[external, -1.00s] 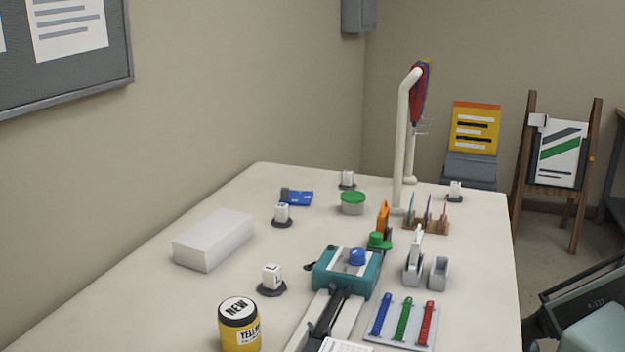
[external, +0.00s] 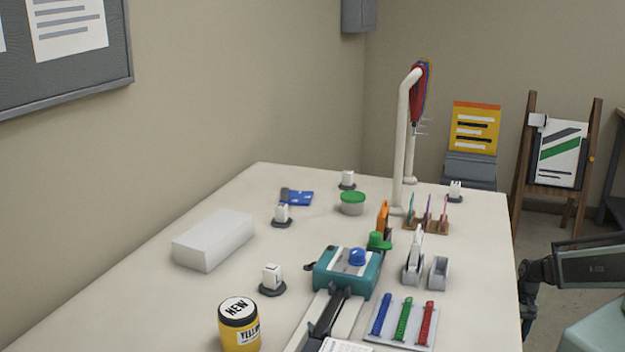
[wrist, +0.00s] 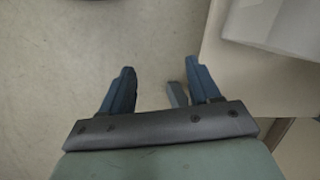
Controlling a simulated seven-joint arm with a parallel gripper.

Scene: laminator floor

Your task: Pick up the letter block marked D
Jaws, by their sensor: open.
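Several white letter blocks sit on dark round bases on the table. One is at the front left (external: 271,275), one farther back (external: 281,212), one at the far edge (external: 347,179) and one at the far right (external: 455,190). The front block's mark looks like an L; the other marks are too small to read, so I cannot tell which is D. My gripper (wrist: 159,76) is open with nothing held in the wrist view. It is off the table's right side, away from the blocks. No block shows in the wrist view.
A teal device (external: 330,278), yellow jar (external: 239,325), white box (external: 213,240), green-lidded tub (external: 352,203), tape dispenser (external: 413,268) and a tray of coloured strips (external: 390,325) occupy the table. A tall white stand (external: 402,140) rises at the back.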

